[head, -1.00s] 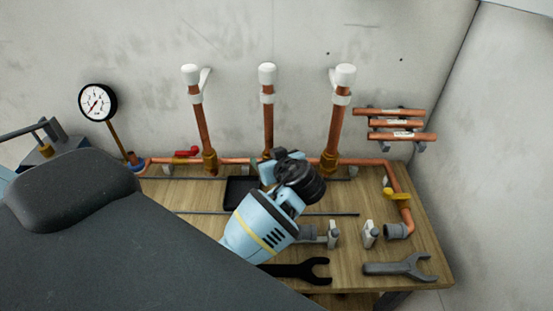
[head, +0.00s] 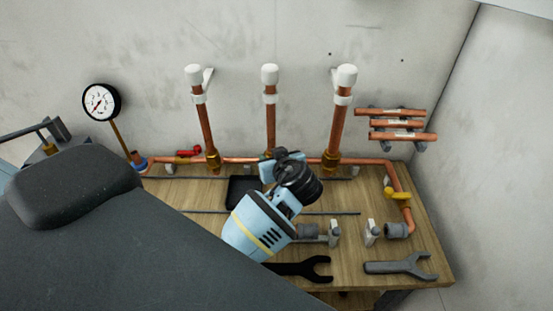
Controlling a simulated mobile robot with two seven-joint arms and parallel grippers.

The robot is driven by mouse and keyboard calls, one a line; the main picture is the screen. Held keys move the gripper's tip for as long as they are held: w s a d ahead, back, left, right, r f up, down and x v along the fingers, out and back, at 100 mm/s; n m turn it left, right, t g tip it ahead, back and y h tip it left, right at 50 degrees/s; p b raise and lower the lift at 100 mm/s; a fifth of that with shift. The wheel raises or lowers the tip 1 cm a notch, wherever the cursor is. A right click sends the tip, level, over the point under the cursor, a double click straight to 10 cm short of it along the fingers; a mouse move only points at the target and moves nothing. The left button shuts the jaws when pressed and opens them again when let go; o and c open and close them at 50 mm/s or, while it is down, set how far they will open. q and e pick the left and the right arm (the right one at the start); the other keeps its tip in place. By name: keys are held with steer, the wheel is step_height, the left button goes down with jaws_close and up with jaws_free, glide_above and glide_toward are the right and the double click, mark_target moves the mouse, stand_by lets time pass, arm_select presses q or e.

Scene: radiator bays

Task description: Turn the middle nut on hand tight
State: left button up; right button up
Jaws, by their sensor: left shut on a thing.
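Three upright copper pipes with white caps stand along the wall. The middle pipe (head: 270,122) runs down behind my left gripper (head: 268,160), which sits at its foot. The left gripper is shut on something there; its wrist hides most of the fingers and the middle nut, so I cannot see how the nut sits. Brass nuts show at the foot of the left pipe (head: 204,125) and the right pipe (head: 337,125): the left nut (head: 213,162) and the right nut (head: 331,163). My right gripper is not in view.
A black tray (head: 238,194) lies left of my wrist. A black wrench (head: 308,268) and a grey wrench (head: 402,267) lie at the bench's front. A pressure gauge (head: 101,102) stands at left. A horizontal copper pipe with a red valve handle (head: 190,152) runs along the back.

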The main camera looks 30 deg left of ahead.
arm_select(q)
steer(key=shift+m+t+h, duration=0.3)
steer(key=shift+m+t, duration=0.1)
steer(key=shift+m, duration=0.1)
steer(key=shift+m+t+h, duration=0.4)
steer(key=shift+m, duration=0.1)
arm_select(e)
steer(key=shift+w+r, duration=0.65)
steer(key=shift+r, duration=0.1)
arm_select(q)
steer(key=shift+a+m+t+h, duration=0.1)
steer(key=shift+m+t+h, duration=0.6)
steer(key=shift+m+h, duration=0.35)
steer(key=shift+m+t+h, duration=0.3)
steer(key=shift+m+h, duration=0.05)
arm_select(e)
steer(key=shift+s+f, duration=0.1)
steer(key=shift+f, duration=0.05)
arm_select(q)
steer(key=shift+m+t+h, duration=0.5)
steer(key=shift+m+h, duration=1)
